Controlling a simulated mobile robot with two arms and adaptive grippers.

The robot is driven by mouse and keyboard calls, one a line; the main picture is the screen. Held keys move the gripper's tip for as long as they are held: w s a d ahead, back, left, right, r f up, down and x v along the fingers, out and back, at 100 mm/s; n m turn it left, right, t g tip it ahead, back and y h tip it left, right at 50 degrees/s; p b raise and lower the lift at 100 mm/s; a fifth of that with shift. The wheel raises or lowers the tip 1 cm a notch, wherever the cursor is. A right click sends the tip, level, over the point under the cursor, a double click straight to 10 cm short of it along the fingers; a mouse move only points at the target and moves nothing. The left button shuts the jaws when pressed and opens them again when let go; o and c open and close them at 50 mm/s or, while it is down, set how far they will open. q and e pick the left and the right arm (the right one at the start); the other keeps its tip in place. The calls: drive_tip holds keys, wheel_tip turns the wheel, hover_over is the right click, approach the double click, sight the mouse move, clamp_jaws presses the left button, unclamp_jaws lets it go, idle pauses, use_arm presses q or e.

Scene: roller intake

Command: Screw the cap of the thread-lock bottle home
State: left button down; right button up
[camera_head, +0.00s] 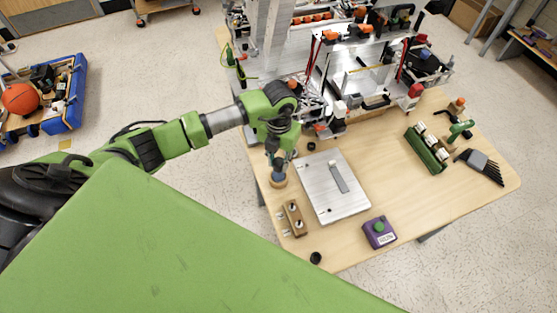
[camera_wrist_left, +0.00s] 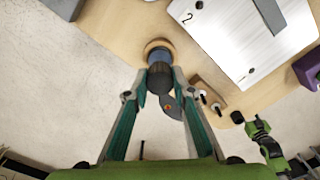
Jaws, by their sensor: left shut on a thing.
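The thread-lock bottle (camera_head: 278,177) is a small blue, upright shape in a round wooden holder (camera_head: 279,184) near the table's left edge. In the left wrist view the blue bottle (camera_wrist_left: 158,54) stands inside the round holder (camera_wrist_left: 151,43). A dark cap (camera_wrist_left: 160,78) is on its near end, between my fingertips. My left gripper (camera_wrist_left: 160,84) is shut on this cap from above; it also shows in the head view (camera_head: 277,168). The fingers hide the cap's sides, and I cannot tell how far it is threaded.
A metal plate (camera_head: 325,201) lies right of the holder. A wooden block with small bottles (camera_head: 294,217) stands close in front. A purple button box (camera_head: 379,232) and a black round piece (camera_head: 315,258) lie near the front edge. A robot frame (camera_head: 350,70) fills the back.

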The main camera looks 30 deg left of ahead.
use_arm(q)
drive_tip(key=shift+f+b, duration=0.45)
drive_tip(key=m+b, duration=0.2)
drive_tip(key=shift+w+f+m, duration=0.1)
drive_tip(key=shift+f+m, duration=0.1)
drive_tip(key=shift+m, duration=0.6)
drive_tip(key=shift+r+m+b, duration=0.15)
drive_tip(key=shift+m+b, duration=0.15)
drive_tip(key=shift+m, duration=0.1)
drive_tip(key=shift+r, duration=0.1)
drive_tip(key=m+b, duration=0.2)
drive_tip(key=m, duration=0.1)
drive_tip(key=shift+f, duration=0.25)
drive_tip(key=shift+m+b, duration=0.45)
drive_tip(key=shift+m, duration=0.05)
drive_tip(key=shift+r+m, duration=0.25)
drive_tip(key=shift+m, duration=0.15)
